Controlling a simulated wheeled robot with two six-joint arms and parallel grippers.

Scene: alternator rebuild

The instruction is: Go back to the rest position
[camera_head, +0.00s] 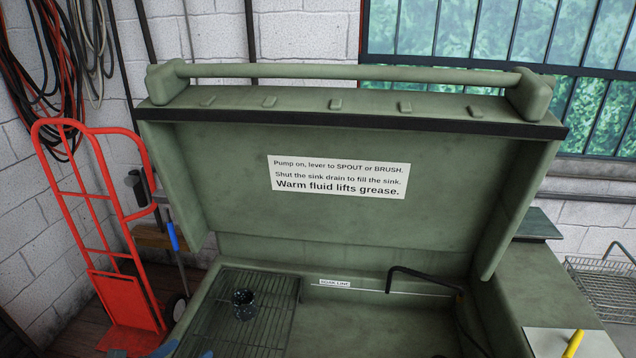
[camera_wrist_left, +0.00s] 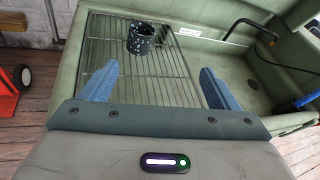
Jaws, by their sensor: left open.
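My left gripper (camera_head: 187,354) shows only as blue fingertips at the bottom edge of the head view. In the left wrist view the left gripper (camera_wrist_left: 160,70) has its two blue fingers wide apart with nothing between them, over the near part of the wire rack. A dark speckled cup-like part (camera_head: 243,304) stands on the rack (camera_head: 270,333), beyond the fingertips and apart from them. The part also shows in the left wrist view (camera_wrist_left: 140,39). My right gripper is not in view.
A green parts washer with a raised lid (camera_head: 340,220) stands ahead, its sink (camera_head: 390,322) right of the rack. A bent dark spout (camera_head: 425,279) reaches over the sink. A red hand truck (camera_head: 120,290) stands at left. A yellow-handled tool (camera_head: 573,344) lies at right.

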